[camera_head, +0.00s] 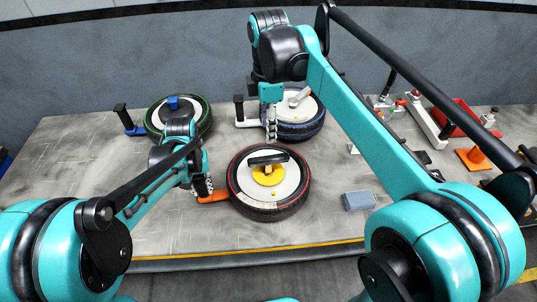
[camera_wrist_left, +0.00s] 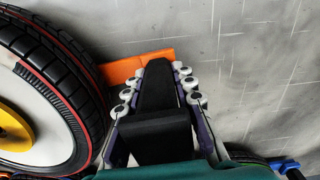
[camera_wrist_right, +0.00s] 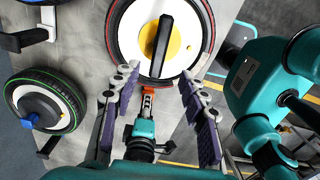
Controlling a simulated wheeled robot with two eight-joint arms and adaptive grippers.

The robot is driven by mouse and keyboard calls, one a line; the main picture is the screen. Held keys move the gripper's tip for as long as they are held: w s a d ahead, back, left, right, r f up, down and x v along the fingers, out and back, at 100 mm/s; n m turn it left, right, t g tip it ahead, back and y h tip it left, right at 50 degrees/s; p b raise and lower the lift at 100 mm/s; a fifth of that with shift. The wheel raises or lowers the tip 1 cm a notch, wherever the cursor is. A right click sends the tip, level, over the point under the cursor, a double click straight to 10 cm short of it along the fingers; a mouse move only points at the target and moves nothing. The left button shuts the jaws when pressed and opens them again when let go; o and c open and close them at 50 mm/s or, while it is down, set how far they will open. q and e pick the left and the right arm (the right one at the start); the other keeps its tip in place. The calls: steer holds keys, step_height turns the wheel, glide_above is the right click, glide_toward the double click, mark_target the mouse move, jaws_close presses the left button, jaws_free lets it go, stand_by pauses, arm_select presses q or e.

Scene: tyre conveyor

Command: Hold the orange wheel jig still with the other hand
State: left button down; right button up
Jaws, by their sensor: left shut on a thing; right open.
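The orange wheel jig (camera_head: 213,197) lies flat on the table against the left side of the red-striped wheel (camera_head: 240,200); its orange base also shows in the left wrist view (camera_wrist_left: 140,65). My left gripper (camera_head: 202,187) is shut on the jig's upright black handle (camera_wrist_left: 158,85). The wheel lies flat, with a white disc, a yellow hub (camera_head: 268,177) and a black bar handle (camera_wrist_right: 162,45) on top. My right gripper (camera_head: 270,122) is open and empty, raised above the table behind the wheel. In the right wrist view, its fingers (camera_wrist_right: 157,76) point toward the wheel with a gap between them.
A green-striped wheel (camera_head: 203,120) with a blue jig (camera_head: 134,130) stands back left. A blue-striped wheel (camera_head: 300,131) with a white jig (camera_head: 245,122) is behind. A grey block (camera_head: 359,200) lies right of the red-striped wheel. An orange cone (camera_head: 474,157) and red bin are far right.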

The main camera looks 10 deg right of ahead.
mark_target(269, 157)
step_height(269, 157, down, 12)
steer(key=shift+r, duration=0.15)
stand_by(0.3)
jaws_close()
